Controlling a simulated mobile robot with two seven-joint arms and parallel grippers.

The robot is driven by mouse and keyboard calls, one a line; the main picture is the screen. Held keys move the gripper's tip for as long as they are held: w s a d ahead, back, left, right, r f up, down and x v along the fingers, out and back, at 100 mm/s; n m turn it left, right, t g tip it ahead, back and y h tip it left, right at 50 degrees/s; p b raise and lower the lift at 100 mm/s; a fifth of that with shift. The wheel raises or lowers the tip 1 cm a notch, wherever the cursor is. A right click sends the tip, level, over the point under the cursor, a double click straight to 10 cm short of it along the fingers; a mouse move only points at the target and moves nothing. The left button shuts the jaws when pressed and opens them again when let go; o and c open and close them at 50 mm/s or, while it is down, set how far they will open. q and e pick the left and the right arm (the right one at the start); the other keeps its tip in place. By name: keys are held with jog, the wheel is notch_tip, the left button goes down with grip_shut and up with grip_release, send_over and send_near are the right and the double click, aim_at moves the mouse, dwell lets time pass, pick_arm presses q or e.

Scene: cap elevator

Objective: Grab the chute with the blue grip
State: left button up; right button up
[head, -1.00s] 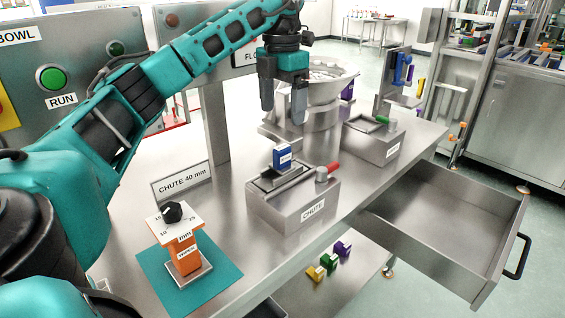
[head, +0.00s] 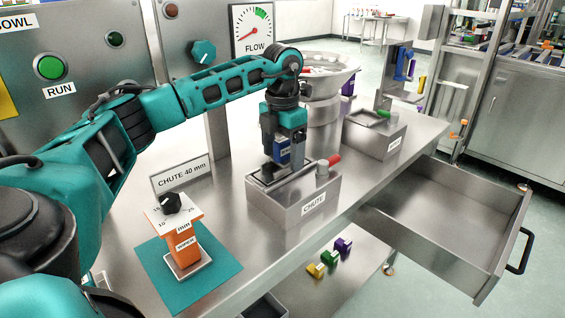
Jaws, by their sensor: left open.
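The blue grip (head: 284,152) stands up from the chute seated in the top of the steel block labelled CHUTE (head: 313,203). My left gripper (head: 283,160) is lowered over this block from above. Its fingers are open, one on either side of the blue grip, which shows between them. Whether the fingers touch the grip cannot be told. The fingers hide part of the chute. My right gripper is not in view.
An orange gauge (head: 184,245) stands on a teal mat at front left. A CHUTE 40 mm sign (head: 181,175) stands behind. An open drawer (head: 450,215) juts out right. Small coloured-grip parts (head: 330,257) lie on the lower shelf.

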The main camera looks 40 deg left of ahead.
pick_arm(q)
jog(key=c, duration=1.3)
